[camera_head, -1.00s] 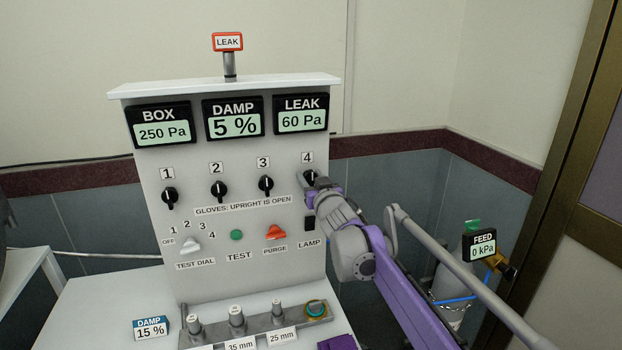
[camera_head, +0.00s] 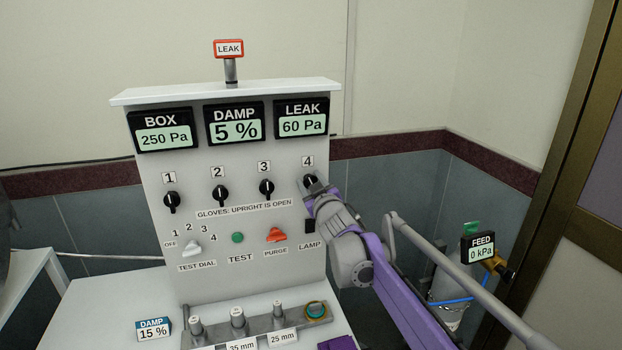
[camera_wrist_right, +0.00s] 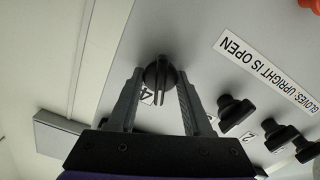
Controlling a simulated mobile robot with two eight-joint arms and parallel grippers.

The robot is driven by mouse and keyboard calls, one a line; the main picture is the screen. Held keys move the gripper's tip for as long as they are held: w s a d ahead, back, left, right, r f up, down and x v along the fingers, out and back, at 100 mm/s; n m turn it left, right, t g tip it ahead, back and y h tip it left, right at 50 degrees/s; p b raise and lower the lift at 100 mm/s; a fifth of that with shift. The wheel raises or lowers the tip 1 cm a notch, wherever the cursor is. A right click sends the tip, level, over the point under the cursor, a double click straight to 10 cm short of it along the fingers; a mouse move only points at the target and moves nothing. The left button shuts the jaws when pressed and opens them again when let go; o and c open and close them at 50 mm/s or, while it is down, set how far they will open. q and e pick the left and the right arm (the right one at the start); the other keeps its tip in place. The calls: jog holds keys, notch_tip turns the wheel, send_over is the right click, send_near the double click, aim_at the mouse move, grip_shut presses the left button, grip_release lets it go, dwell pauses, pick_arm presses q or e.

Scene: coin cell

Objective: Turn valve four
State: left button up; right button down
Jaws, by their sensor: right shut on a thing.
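The valve four knob (camera_head: 309,180) is a small black knob under the label 4, at the right of the grey panel (camera_head: 240,285). My right gripper (camera_head: 312,186) reaches it from the lower right and partly covers it. In the right wrist view the knob (camera_wrist_right: 158,76) sits between the two grey fingertips of my right gripper (camera_wrist_right: 160,78), which are shut on it. Its ridge points along the fingers there. The knobs of valve one (camera_head: 172,201), valve two (camera_head: 220,194) and valve three (camera_head: 266,188) stand about upright. My left gripper is not in view.
Below the knobs are a white test dial (camera_head: 192,247), a green button (camera_head: 238,237), an orange purge knob (camera_head: 276,235) and a black lamp switch (camera_head: 310,226). Displays above read box 250 Pa, damp 5 %, leak 60 Pa. A feed gauge (camera_head: 479,246) stands right.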

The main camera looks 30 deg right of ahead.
jog(key=n+p, duration=0.1)
jog(key=n, duration=0.2)
jog(key=shift+a+r+n, duration=0.1)
jog(key=shift+n, duration=0.3)
jog(key=n+p, duration=0.2)
jog(key=n, duration=0.1)
jog(key=shift+n, duration=0.3)
jog(key=n+p, duration=0.1)
jog(key=n, duration=0.3)
jog(key=shift+f, duration=0.2)
pick_arm(q)
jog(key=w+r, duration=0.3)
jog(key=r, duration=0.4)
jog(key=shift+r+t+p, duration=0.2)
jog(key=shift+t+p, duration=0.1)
jog(key=shift+p, duration=0.15)
pick_arm(e)
jog(key=shift+f+n, duration=0.1)
jog(key=shift+n, duration=0.8)
jog(key=shift+c, duration=1.6)
grip_release()
jog(key=shift+a, duration=0.1)
